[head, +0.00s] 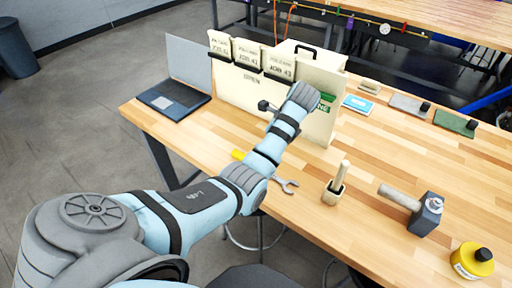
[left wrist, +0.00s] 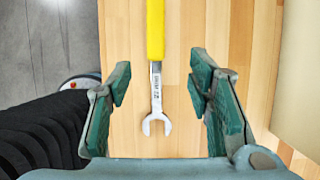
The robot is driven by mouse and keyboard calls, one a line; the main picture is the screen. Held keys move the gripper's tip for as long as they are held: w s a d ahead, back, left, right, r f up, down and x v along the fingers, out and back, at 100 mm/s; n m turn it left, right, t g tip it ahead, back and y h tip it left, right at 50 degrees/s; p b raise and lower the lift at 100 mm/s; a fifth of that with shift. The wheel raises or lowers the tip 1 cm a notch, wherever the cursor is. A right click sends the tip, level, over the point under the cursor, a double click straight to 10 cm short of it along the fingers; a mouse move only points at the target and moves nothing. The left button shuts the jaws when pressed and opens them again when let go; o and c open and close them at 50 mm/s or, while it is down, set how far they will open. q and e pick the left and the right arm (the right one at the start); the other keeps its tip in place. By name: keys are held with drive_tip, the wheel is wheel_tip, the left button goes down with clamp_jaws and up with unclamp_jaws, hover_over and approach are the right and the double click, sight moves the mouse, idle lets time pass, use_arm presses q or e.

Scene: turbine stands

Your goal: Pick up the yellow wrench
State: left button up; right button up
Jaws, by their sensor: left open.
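The wrench has a yellow handle and a silver open-ended jaw. In the left wrist view the wrench (left wrist: 156,80) lies on the wooden bench, its yellow handle toward the top and its silver head between my left fingers. My left gripper (left wrist: 158,75) is open, with one green finger on each side of the wrench and nothing held. In the head view the wrench (head: 286,185) shows its silver head to the right of my left forearm and a bit of yellow to the left. My arm hides the middle. The left fingertips are hidden there. My right gripper is not in view.
A cream board with cards (head: 232,95) stands behind the arm, and a laptop (head: 178,95) is at the back left.

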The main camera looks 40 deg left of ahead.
sight(235, 154)
use_arm(q)
drive_tip(key=x, duration=1)
drive_tip(key=shift+s+a+f, duration=0.15)
drive_tip(key=shift+s+a, duration=0.15)
drive_tip(key=shift+a, duration=0.25)
clamp_jaws()
